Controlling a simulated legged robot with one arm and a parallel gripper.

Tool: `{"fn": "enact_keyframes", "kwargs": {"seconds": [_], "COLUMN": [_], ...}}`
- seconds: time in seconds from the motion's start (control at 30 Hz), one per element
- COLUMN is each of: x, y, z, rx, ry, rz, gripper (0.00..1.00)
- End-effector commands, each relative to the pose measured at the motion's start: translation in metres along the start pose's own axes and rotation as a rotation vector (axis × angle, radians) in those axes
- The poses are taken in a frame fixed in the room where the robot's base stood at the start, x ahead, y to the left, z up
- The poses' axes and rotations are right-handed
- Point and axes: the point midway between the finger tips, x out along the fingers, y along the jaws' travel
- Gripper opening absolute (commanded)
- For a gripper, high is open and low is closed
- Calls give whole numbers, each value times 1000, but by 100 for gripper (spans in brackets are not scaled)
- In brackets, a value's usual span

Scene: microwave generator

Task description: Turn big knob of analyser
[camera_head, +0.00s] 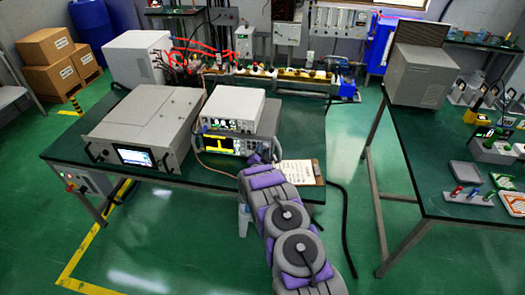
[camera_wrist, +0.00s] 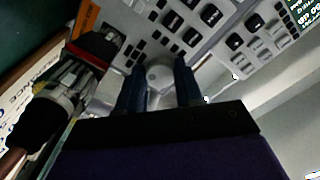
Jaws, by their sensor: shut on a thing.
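The analyser (camera_head: 228,146) is the lower of two stacked instruments on the green table, with a lit yellow trace on its screen. In the wrist view its grey front panel (camera_wrist: 209,44) is tilted and carries several dark buttons. The big knob (camera_wrist: 160,73) is a round light-grey disc on that panel. My gripper (camera_wrist: 160,82) has its two dark fingers on either side of the knob and is shut on it. In the head view my gripper (camera_head: 262,158) is at the right end of the analyser's front. My arm hides part of the table edge there.
A second white instrument (camera_head: 233,108) sits on top of the analyser. A large grey unit (camera_head: 143,130) stands to the left. A clipboard (camera_head: 298,172) lies to the right of my gripper. In the wrist view, a connector with a cable (camera_wrist: 60,92) is close on the left.

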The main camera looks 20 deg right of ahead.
Motion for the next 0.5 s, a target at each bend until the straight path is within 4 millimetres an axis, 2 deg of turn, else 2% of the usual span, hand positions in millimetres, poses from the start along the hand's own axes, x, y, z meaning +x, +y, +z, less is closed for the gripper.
{"fn": "enact_keyframes", "kwargs": {"seconds": [0.23,0.27,0.37,0.5], "x": [0,0,0,1], "y": [1,1,1,1], "z": [-2,-2,-2,0], "rx": [0,0,0,-1], "ry": [4,4,3,2], "rz": [3,3,3,2], "gripper": [5,36,46,46]}}
